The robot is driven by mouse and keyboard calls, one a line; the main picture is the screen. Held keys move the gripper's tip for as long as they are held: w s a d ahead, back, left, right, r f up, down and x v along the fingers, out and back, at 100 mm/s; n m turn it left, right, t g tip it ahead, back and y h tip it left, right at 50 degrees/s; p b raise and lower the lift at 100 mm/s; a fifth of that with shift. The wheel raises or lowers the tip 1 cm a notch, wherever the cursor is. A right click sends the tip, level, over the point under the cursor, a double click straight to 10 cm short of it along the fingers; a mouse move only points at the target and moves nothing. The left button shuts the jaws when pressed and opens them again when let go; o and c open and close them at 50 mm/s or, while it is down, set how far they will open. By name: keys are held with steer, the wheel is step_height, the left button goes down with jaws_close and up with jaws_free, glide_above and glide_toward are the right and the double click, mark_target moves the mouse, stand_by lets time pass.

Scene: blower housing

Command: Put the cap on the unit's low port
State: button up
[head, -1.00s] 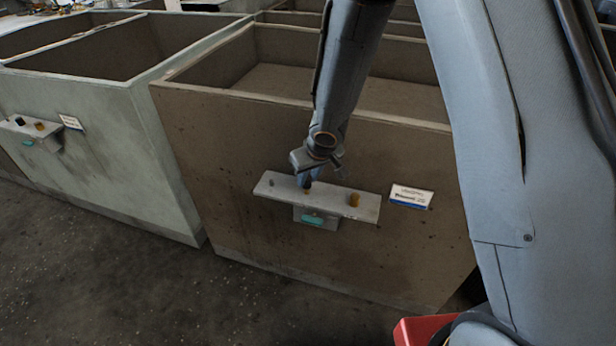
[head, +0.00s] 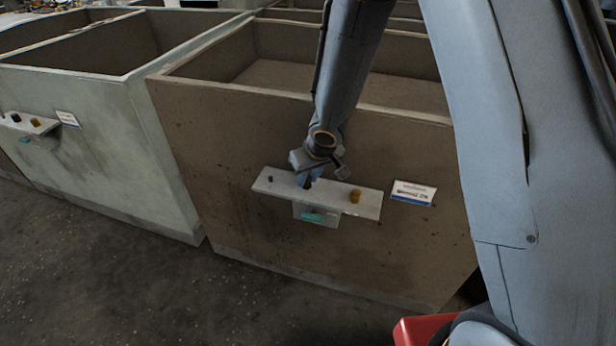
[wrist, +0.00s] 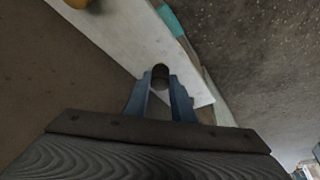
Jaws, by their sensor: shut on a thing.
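The unit is a pale shelf-like plate (head: 330,198) on the front wall of a brown tank. A small dark stub (head: 270,178) stands near its left end, and a taller yellow-brown fitting (head: 355,196) near its right end. My gripper (head: 309,181) is over the left-middle of the plate, pointing down. Its blue fingers are shut on a dark round cap (wrist: 160,73), which shows at the fingertips in the wrist view. The cap is at or just above the plate; I cannot tell whether it touches. What lies beneath it is hidden. I cannot tell which port is the low one.
A teal-marked box (head: 316,216) hangs under the plate. A white and blue label (head: 413,192) is on the wall to the right. A similar plate (head: 28,124) is on the pale tank at left. The floor in front is clear.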

steer(key=shift+f+b, duration=0.55)
steer(key=shift+b, duration=0.05)
steer(key=o, duration=1.1)
steer(key=shift+r, duration=0.1)
steer(key=p+v, duration=0.6)
steer(key=v, duration=0.1)
steer(key=shift+r, duration=0.35)
steer(key=shift+s, duration=0.1)
